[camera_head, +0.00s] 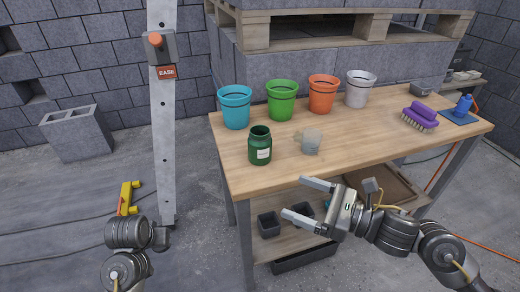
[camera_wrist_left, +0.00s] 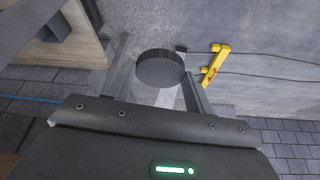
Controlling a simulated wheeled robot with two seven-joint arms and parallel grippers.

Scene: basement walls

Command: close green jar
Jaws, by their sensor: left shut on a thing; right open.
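The green jar (camera_head: 260,150) stands upright on the wooden workbench (camera_head: 360,133), near its left front edge. Its mouth is open and dark inside, and a pale label is on its side. My left gripper (camera_wrist_left: 157,72) is shut on a round dark lid (camera_wrist_left: 160,68) in the left wrist view. The lid sits between the two fingers, over the floor and away from the jar. In the head view my left arm is at the lower left, and its fingers and the lid cannot be made out. My right gripper (camera_head: 304,199) is open and empty, in front of the bench's front edge.
Blue (camera_head: 235,108), green (camera_head: 281,101), orange (camera_head: 322,95) and white (camera_head: 359,90) buckets line the bench's back. A grey block (camera_head: 310,141) is right of the jar. A purple brush (camera_head: 420,116) lies farther right. A pale post (camera_head: 165,130) stands left of the bench.

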